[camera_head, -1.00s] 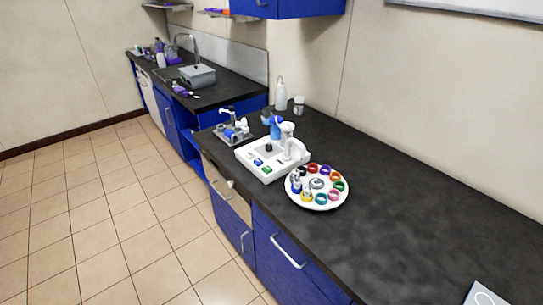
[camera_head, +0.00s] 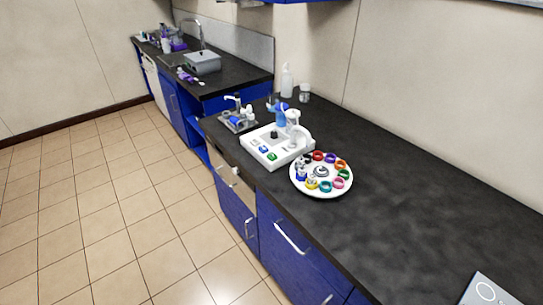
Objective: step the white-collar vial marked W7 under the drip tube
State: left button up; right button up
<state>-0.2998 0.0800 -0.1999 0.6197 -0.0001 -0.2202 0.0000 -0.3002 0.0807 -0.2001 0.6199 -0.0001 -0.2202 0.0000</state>
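A round white carousel (camera_head: 326,196) stands on the dark counter, with coloured rings around its edge. A few small vials (camera_head: 301,170) stand at its left side, near the blue and yellow rings. I cannot read W7 on any of them or pick out a white collar for sure. Just behind and left is a white bench unit (camera_head: 250,154) with an upright white head (camera_head: 293,122). A drip tube cannot be made out at this size. Neither of my grippers is in view.
A blue bottle (camera_head: 282,117) stands behind the unit, and a grey tray (camera_head: 237,127) with small items sits left of it. A white bottle (camera_head: 287,80) and a jar (camera_head: 304,93) are by the wall. The counter (camera_head: 420,210) right of the carousel is largely clear.

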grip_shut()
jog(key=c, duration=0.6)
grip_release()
